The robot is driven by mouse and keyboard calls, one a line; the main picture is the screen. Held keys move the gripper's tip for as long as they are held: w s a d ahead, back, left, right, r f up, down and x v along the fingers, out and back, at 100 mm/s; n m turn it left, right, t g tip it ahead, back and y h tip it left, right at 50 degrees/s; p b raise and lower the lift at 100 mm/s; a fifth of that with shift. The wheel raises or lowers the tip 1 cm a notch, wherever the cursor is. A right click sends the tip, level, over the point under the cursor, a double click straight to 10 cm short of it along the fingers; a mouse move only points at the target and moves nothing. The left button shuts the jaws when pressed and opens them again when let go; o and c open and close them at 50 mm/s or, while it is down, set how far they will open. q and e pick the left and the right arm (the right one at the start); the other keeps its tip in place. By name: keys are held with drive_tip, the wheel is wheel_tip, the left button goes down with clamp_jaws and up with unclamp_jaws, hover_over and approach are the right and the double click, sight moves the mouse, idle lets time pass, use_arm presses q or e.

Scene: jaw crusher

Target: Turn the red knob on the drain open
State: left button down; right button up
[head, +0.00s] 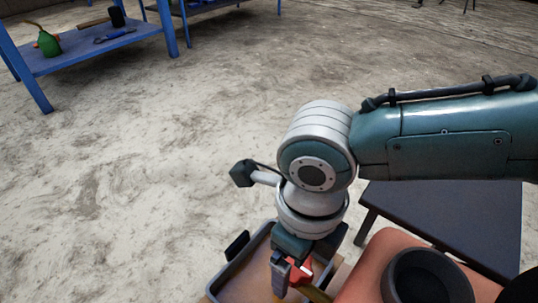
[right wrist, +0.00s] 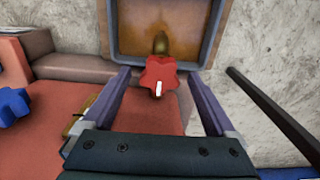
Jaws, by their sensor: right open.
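The red knob (right wrist: 158,76) is star-shaped with a white mark on its face. It sits at the end of a brass drain spout (right wrist: 161,43), over the edge of a brown-bottomed tray (right wrist: 117,35). My right gripper (right wrist: 160,82) is open, with one finger on each side of the knob and gaps visible between them. In the head view my right gripper (head: 291,275) points down at the bottom centre. Part of the red knob (head: 302,270) shows beside its finger there. My left gripper is not in view.
The tray (head: 233,270) stands beside the red machine body (head: 365,275), which has a round black opening (head: 430,277). A dark table (head: 450,215) is at right. A blue bench (head: 85,58) with tools stands far left. A blue star-shaped knob (right wrist: 13,106) is at left. Open floor lies left.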

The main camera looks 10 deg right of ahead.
wheel_tip(320, 180, up, 10)
drive_tip(key=p, duration=0.8)
